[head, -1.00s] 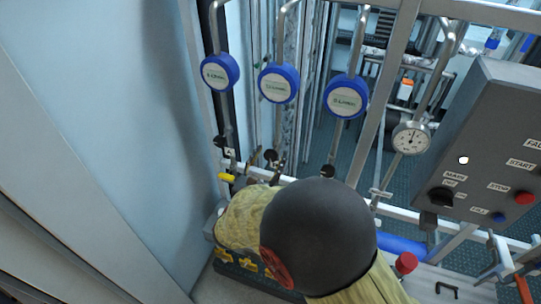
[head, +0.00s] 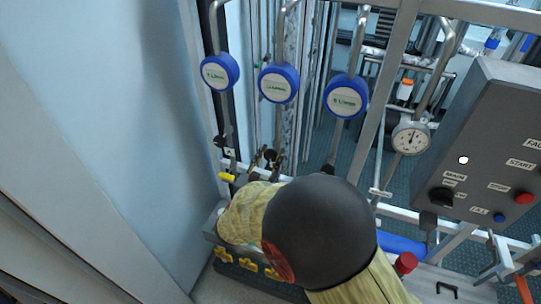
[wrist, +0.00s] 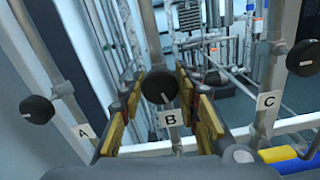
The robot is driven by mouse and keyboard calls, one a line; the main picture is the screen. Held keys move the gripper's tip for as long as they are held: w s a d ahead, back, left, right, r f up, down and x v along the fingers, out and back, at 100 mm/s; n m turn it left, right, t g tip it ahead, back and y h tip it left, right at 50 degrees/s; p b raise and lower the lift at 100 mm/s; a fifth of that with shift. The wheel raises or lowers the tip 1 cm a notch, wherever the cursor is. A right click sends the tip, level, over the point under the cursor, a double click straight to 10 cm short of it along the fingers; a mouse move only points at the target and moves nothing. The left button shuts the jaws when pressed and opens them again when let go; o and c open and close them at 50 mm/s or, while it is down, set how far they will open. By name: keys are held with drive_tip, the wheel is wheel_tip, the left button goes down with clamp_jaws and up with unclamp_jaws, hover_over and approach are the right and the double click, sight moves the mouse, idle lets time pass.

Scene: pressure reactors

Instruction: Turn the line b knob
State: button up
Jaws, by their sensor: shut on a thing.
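The line B knob (wrist: 157,88) is a round black knob with a pale mark on its face. It sits in the middle of the wrist view, just above the white label B (wrist: 170,118). My gripper (wrist: 161,84) has one yellow-padded finger on each side of this knob and is shut on it. In the head view, the rounded dark part of my arm covers most of the gripper and the area around the knob.
Black knobs beside label A (wrist: 38,110) and label C (wrist: 304,58) flank it. Pipes and a white rail surround the knobs. Blue round gauges (head: 278,82) hang above. A grey control box (head: 475,150) stands at right, and a pale wall (head: 110,110) at left.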

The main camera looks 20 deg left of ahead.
drive_tip(key=c, duration=0.3)
drive_tip(key=shift+f+b, duration=0.1)
drive_tip(key=shift+b, duration=0.35)
drive_tip(key=shift+m+b, duration=0.5)
drive_tip(key=shift+m, duration=0.1)
drive_tip(key=o, duration=1.1)
drive_tip(key=shift+o, duration=0.3)
drive_tip(key=s, duration=1.2)
drive_tip(key=shift+a, duration=0.45)
